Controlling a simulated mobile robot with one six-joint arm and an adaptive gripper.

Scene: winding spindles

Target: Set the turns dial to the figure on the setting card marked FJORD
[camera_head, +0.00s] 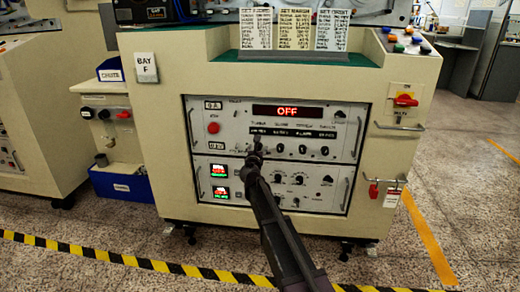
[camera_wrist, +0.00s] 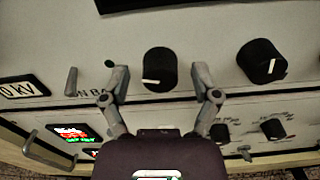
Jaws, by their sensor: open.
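The panel's dial row sits below a display (camera_head: 287,111) reading OFF in red. My gripper (camera_head: 255,147) is at the left end of this row and hides the dial there. In the wrist view my gripper (camera_wrist: 160,80) is open, with one finger on each side of a black dial (camera_wrist: 160,66), apparently the turns dial. Its white pointer mark lies toward the lower left. I cannot tell whether the fingers touch it.
A second black dial (camera_wrist: 262,60) is close to the right finger. A small toggle lever (camera_wrist: 71,80) stands left of the left finger. A lower panel with green and red readouts (camera_head: 220,171) is below.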

